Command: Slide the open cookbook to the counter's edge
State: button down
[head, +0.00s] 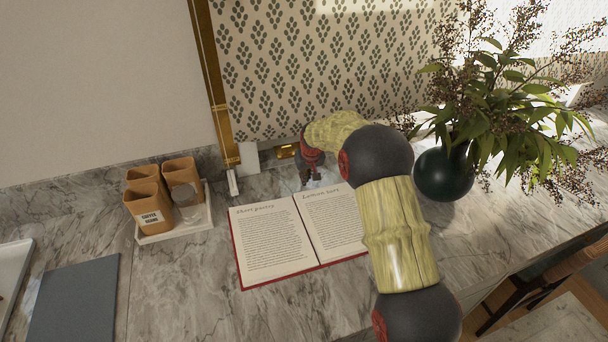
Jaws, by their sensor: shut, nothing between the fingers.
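The open cookbook (273,238) lies flat on the marble counter (185,290), pages up, with a red cover showing along its edges. My arm passes over its right side and hides part of the right page. My gripper (311,180) is at the book's far edge, near the top of the spine, between the book and the wall. It is small and dark in this view and looks shut and empty. I cannot tell whether its fingertips touch the book. The counter's front edge (513,268) shows at the lower right.
A white tray (180,228) with orange-brown canisters (150,205) stands left of the book. A dark board (75,300) lies farther left. A dark round vase (443,175) with leafy branches stands to the right, close to my arm. The counter in front of the book is clear.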

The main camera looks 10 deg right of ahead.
aim_at(320, 215)
jog(key=shift+s+d+f, duration=0.1)
jog(key=shift+s+f, duration=0.1)
jog(key=shift+s, duration=0.65)
jog(key=s+d, duration=0.1)
jog(key=s, duration=0.4)
jog(key=s+d, duration=0.1)
jog(key=s, duration=0.4)
jog(key=s+d+b, duration=0.1)
jog(key=s, duration=0.4)
jog(key=shift+s, duration=0.2)
jog(key=v, duration=1.2)
jog(key=shift+w+r, duration=0.1)
jog(key=shift+r, duration=0.05)
